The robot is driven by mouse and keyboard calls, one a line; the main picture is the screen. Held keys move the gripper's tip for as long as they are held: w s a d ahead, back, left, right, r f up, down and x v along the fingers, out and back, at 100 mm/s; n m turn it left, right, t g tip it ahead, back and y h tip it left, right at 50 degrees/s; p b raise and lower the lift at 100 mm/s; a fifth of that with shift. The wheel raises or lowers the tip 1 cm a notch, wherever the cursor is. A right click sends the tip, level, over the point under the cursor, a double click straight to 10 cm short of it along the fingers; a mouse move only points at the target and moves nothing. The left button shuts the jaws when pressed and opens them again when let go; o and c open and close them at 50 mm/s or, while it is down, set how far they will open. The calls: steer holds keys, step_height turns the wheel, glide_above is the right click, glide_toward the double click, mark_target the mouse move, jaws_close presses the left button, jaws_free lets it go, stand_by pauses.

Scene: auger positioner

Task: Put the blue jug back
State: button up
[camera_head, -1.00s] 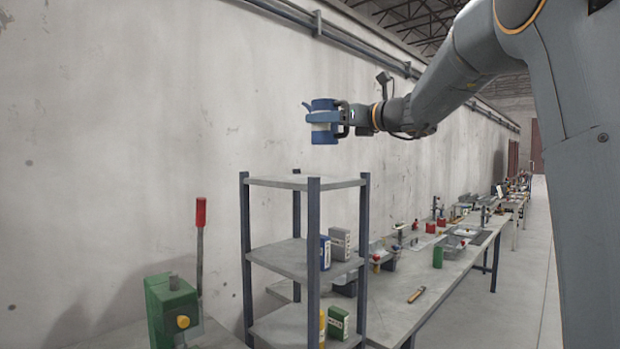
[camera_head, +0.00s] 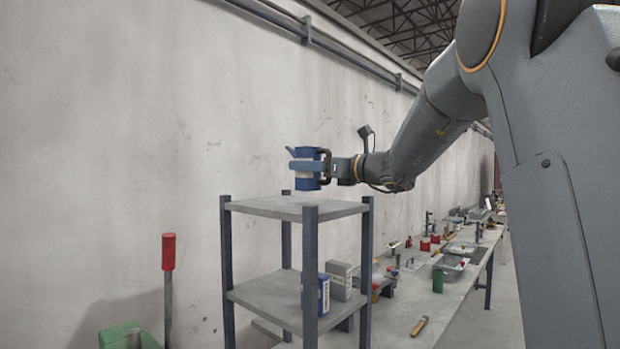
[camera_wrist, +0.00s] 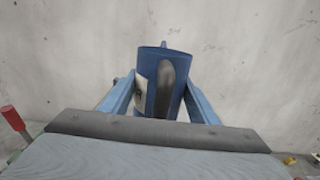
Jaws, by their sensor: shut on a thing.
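The blue jug (camera_head: 307,168) has a pale band and a spout pointing left. My gripper (camera_head: 330,167) is shut on it from the right, at the handle side. The jug is upright, just over the top shelf of the grey rack (camera_head: 270,207); I cannot tell whether its base touches the shelf. In the wrist view the jug (camera_wrist: 152,62) sits between the two blue fingers, with its dark handle toward the camera. The top shelf is otherwise empty.
A blue box (camera_head: 323,294) and a grey box (camera_head: 339,280) stand on the middle shelf. A red-handled lever (camera_head: 168,252) rises at the left. A concrete wall (camera_head: 130,110) is behind, and a long workbench (camera_head: 450,300) with tools runs right.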

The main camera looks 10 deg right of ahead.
mark_target(319, 179)
steer(key=shift+f+p, duration=0.55)
steer(key=shift+f, duration=1.2)
steer(key=shift+f, duration=0.15)
steer(key=o, duration=1.3)
steer(key=shift+o, duration=0.2)
steer(key=shift+s+d, duration=0.25)
steer(key=shift+s, duration=0.05)
steer(key=b+v, duration=0.4)
steer(key=v, duration=0.6)
steer(key=shift+s+d, duration=0.1)
steer(key=shift+s+d+b, duration=0.25)
steer(key=shift+s+b, duration=0.05)
steer(key=shift+s, duration=0.15)
